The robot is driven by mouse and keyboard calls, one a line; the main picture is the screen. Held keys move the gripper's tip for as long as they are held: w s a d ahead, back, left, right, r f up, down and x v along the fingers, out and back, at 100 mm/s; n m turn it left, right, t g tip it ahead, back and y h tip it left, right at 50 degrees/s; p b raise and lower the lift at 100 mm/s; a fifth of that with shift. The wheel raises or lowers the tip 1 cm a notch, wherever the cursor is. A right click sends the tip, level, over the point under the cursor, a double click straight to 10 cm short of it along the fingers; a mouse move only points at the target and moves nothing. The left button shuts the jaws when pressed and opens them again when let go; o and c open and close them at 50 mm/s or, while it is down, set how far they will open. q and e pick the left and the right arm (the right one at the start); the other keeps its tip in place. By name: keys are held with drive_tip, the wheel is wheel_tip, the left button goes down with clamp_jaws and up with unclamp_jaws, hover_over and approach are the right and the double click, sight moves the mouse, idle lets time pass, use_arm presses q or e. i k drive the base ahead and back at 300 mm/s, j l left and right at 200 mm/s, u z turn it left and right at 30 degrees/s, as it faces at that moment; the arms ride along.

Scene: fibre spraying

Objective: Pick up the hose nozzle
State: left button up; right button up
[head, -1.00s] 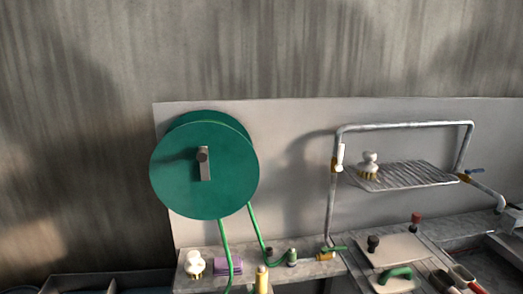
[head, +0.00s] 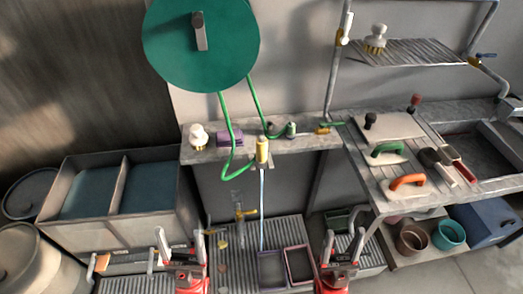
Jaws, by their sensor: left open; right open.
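The hose nozzle (head: 262,150) is a yellow upright piece at the front edge of the shelf, where the green hose (head: 225,125) loops down from the reel. A thin pale-blue line runs straight down below it. My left gripper (head: 179,240) is open and empty, low and left of the nozzle. My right gripper (head: 343,244) is open and empty, low and right of it. Both are well apart from the nozzle.
The green reel (head: 180,45) is on the wall above. A white-knobbed brush (head: 198,137) and purple block (head: 229,137) sit on the shelf left of the nozzle. A sink counter with scrubbers (head: 400,185) is at right. A two-part bin (head: 70,235) is at left.

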sight(262, 143)
drive_tip(key=k+l+z, duration=0.1)
drive_tip(key=k+l, duration=0.2)
drive_tip(key=k, duration=0.25)
drive_tip(key=k+l+z, duration=0.1)
drive_tip(key=k+l, duration=0.2)
drive_tip(key=k, duration=0.25)
